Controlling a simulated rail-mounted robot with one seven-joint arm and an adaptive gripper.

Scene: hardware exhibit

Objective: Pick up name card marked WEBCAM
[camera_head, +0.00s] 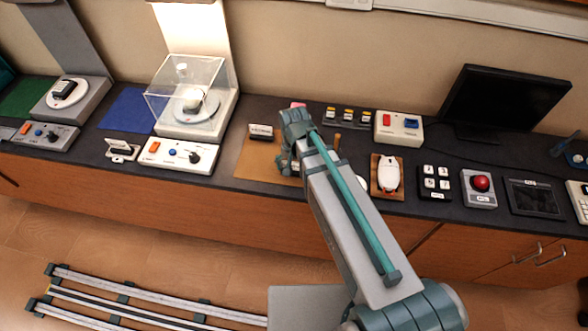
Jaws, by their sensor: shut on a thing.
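My gripper (286,165) is at the end of the arm, low over the right part of the mat. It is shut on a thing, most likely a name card. My wrist and arm hide most of the fingers and the grip, so I cannot tell exactly where the jaws touch.
A clear display case (186,92) and a control box (178,155) stand left. Right are a white mouse on a wooden pad (387,176), a key block (434,182), a red-button box (480,188) and a monitor (505,100). The counter's front edge runs below the mat.

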